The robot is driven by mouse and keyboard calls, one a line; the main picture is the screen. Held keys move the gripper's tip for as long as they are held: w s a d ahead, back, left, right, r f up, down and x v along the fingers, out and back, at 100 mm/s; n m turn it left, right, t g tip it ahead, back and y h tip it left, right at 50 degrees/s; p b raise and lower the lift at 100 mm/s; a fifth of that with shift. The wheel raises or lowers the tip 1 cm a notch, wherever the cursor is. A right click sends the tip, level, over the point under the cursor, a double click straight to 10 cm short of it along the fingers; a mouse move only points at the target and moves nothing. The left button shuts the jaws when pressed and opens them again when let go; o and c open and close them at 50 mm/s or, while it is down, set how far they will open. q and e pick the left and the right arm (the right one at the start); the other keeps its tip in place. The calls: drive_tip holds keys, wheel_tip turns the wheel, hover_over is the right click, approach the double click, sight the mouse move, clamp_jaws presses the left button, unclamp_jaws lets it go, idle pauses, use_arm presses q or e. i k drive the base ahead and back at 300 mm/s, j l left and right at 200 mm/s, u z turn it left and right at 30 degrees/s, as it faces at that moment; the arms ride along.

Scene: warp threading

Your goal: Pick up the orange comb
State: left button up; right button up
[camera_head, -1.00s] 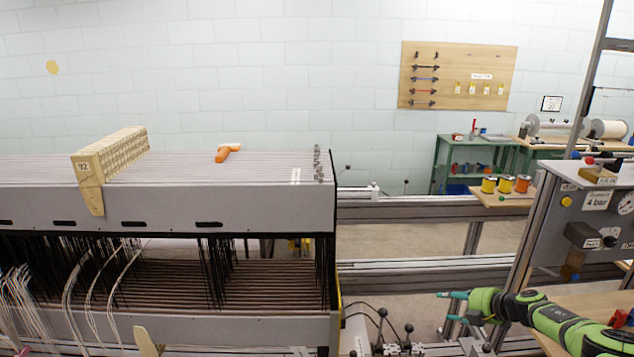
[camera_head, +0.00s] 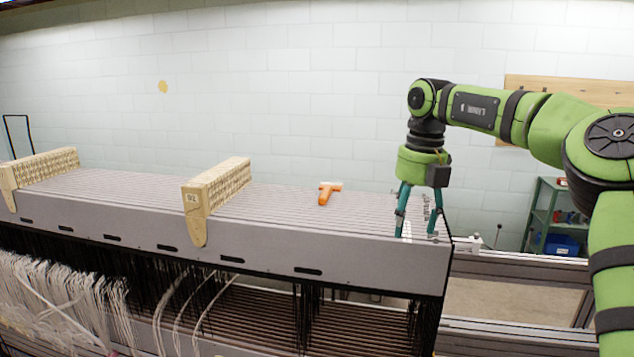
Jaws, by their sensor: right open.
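The orange comb (camera_head: 327,193) lies on top of the grey slatted frame (camera_head: 300,238), with a paler top edge at its far end. My right gripper (camera_head: 418,234) points down over the right end of the frame, to the right of the comb and apart from it. Its two teal fingers are spread with nothing held between them. I cannot tell whether the fingertips touch the frame's top. My left gripper is not in view.
A wooden block (camera_head: 217,187) stands across the frame left of the comb, and another (camera_head: 42,167) stands at the far left. Small metal parts sit at the frame's right end. The slats between comb and gripper look clear. White cords (camera_head: 60,290) hang at the lower left.

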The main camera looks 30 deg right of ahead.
sight(327, 188)
drive_tip(key=i, duration=1.15)
